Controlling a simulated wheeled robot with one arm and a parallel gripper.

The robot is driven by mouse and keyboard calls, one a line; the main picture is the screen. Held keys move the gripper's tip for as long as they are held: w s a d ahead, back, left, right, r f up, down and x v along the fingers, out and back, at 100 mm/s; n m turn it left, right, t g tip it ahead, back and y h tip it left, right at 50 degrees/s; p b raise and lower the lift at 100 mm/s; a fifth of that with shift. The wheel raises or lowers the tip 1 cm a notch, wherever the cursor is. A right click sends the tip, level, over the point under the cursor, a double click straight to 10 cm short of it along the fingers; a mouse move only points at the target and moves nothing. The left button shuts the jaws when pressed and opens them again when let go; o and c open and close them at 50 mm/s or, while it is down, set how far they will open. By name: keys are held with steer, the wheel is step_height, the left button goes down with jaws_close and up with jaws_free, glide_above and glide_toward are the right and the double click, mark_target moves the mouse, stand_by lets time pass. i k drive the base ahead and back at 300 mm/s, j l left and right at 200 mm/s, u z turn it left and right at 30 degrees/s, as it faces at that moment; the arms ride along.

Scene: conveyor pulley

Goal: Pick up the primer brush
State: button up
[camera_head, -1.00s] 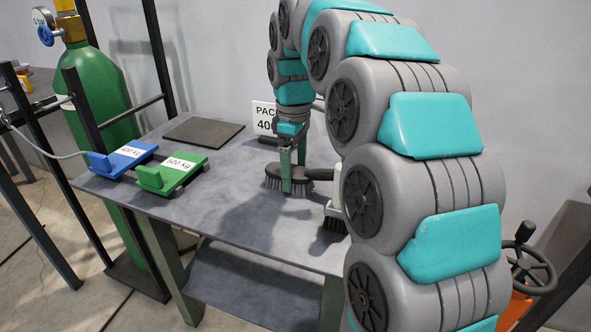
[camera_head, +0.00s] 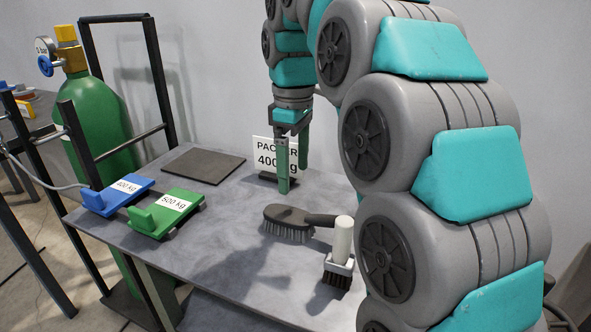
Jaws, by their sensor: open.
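Two brushes are on the grey table, and no label shows which is the primer brush. A dark oval brush (camera_head: 287,216) with a black handle lies bristles down near the middle. A brush with an upright white handle (camera_head: 343,240) and dark bristles stands to its right, nearer the front and close to my arm in the picture. My gripper (camera_head: 293,172) points down with its two green fingers apart and nothing between them. It is above the table, behind the dark brush and clear of both brushes.
A sign reading 400 kg (camera_head: 265,150) stands behind my gripper. A blue block (camera_head: 112,199), a green block (camera_head: 160,218) and a dark flat plate (camera_head: 203,166) are on the table's left. A green gas cylinder (camera_head: 99,130) stands beyond. The table's front left (camera_head: 215,265) is bare.

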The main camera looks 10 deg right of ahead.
mark_target(339, 268)
steer(key=z, duration=0.75)
steer(key=k+l+z, duration=0.2)
steer(key=k, duration=0.25)
steer(key=k+l+z, duration=0.1)
steer(key=l, duration=0.25)
